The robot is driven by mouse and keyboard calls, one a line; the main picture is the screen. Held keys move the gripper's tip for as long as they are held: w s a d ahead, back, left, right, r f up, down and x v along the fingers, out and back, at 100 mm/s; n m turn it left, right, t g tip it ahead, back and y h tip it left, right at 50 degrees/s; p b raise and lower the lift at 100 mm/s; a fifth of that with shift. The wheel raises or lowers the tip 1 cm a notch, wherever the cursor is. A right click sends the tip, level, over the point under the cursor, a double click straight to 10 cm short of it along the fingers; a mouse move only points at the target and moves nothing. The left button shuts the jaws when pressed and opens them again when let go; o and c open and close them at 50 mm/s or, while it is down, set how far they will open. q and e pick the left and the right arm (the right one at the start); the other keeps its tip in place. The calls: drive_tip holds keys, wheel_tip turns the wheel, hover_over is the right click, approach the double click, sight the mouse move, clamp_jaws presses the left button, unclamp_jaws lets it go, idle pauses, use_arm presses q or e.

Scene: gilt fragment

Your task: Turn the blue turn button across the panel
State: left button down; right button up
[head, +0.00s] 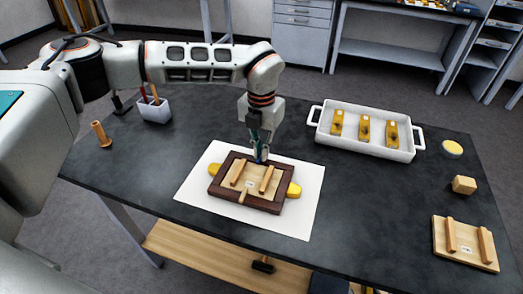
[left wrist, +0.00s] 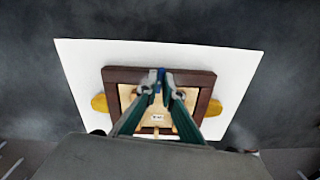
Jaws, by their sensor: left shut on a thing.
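A dark wooden frame (head: 220,192) lies on a white sheet (head: 195,193), with a light wooden panel (head: 262,192) inside it that carries two wooden bars and a small label. The blue turn button (left wrist: 161,73) is at the middle of the frame's far side in the left wrist view, between my fingertips. My left gripper (head: 259,153) comes down from above and is shut on it. The fingers hide much of the button, so its exact angle is hard to tell. My right gripper is in neither view.
Yellow pieces (head: 294,190) stick out at both sides of the frame. A white tray (head: 318,128) with three yellow pieces stands behind right. A second panel with bars (head: 464,257), a wooden block (head: 464,184), a peg (head: 101,134) and a tool cup (head: 155,112) stand apart.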

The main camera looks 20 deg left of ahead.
use_arm(q)
drive_tip(key=shift+n, duration=0.5)
drive_tip(key=c, duration=2.2)
unclamp_jaws()
drive_tip(key=shift+r, duration=0.1)
wheel_tip(320, 180, up, 12)
drive_tip(key=shift+f, duration=0.1)
